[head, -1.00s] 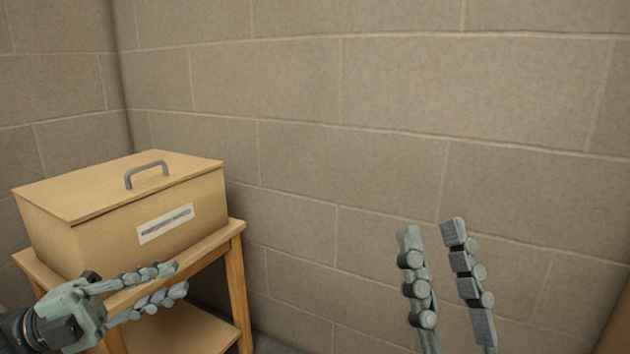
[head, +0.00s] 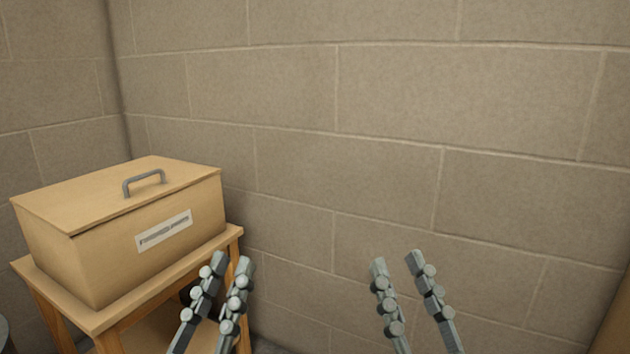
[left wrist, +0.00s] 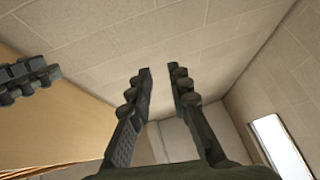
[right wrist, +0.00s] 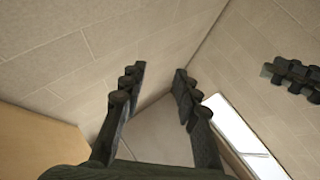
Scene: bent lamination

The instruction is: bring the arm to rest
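My left gripper (head: 231,262) points up at the lower middle-left of the head view, in front of the right edge of the small table. Its two fingers are apart with nothing between them, as the left wrist view (left wrist: 158,70) also shows. My right gripper (head: 396,258) points up at the lower middle-right of the head view, in front of the bare wall. Its fingers are apart and empty, as the right wrist view (right wrist: 160,70) also shows. The lower parts of both arms are out of the head view.
A wooden box (head: 90,250) with a lid, a grey handle (head: 144,181) and a white label (head: 164,231) sits on a small wooden table (head: 100,318) at the left, near the corner. A block wall (head: 330,120) fills the background. The space between the grippers is clear.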

